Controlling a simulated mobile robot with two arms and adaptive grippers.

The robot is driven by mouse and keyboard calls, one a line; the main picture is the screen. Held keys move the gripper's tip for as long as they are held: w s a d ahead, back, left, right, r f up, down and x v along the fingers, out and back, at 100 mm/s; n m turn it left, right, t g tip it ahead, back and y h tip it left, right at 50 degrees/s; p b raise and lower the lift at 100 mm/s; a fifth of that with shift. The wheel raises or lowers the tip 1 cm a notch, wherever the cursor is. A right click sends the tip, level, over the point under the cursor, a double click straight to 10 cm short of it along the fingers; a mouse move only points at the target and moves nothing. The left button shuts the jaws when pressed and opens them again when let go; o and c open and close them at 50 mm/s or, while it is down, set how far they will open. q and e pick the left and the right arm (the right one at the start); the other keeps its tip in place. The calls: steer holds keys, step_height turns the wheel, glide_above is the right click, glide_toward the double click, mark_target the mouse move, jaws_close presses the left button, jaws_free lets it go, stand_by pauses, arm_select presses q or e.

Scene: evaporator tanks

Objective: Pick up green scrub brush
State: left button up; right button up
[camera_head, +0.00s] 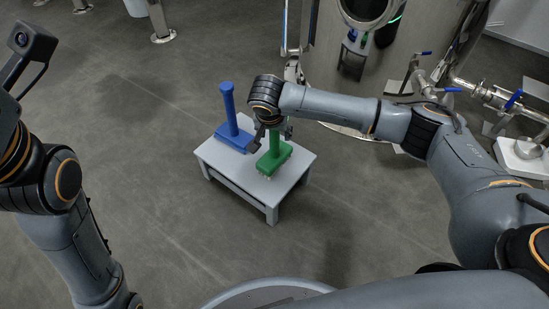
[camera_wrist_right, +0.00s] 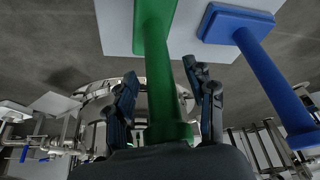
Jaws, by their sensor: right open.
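The green scrub brush (camera_head: 274,160) stands handle up on a small grey table (camera_head: 222,164), toward its right side. My right gripper (camera_head: 270,130) is at its handle, seen from above in the head view. In the right wrist view the green handle (camera_wrist_right: 158,75) runs between the two dark fingers of my right gripper (camera_wrist_right: 165,105). The fingers are open, with a gap on each side of the handle. My left arm comes in at the left of the head view; its gripper fingers are not visible there.
A blue scrub brush (camera_head: 232,120) stands upright on the same table, left of the green one; its handle also shows in the right wrist view (camera_wrist_right: 272,75). A steel tank (camera_head: 335,60) and pipes with blue valve handles (camera_head: 514,100) stand behind and right. The floor left and in front is clear.

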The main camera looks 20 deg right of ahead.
steer(key=shift+w+f, duration=0.15)
steer(key=shift+f, duration=0.15)
jaws_close()
steer(key=shift+r, duration=0.1)
steer(key=shift+r, duration=0.1)
